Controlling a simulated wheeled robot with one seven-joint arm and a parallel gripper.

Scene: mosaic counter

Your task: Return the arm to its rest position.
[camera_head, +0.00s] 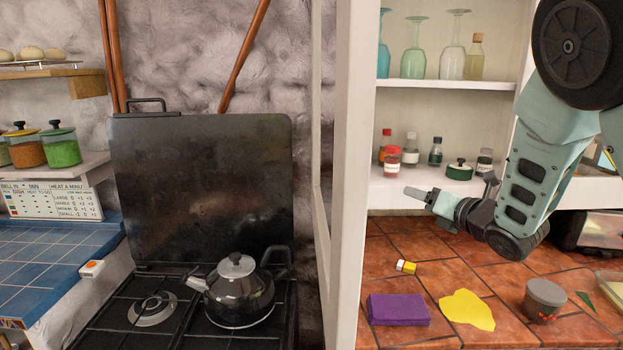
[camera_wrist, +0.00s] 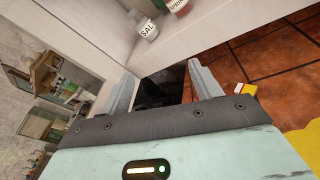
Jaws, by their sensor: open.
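My gripper (camera_head: 418,194) is at the right of the head view, at the end of my teal arm, pointing left. It is above the tiled counter and in front of the shelf's lower board. In the wrist view, the two fingers of my gripper (camera_wrist: 158,88) stand well apart with nothing between them. The arm is bent, with its elbow high at the right edge. The task names no other object.
A white shelf post (camera_head: 350,150) stands just left of my gripper. Small jars, such as a red-capped one (camera_head: 392,160), stand behind it. Below lie a purple cloth (camera_head: 398,309), a yellow piece (camera_head: 466,309) and a grey-lidded pot (camera_head: 544,298). A kettle (camera_head: 240,292) sits on the stove at left.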

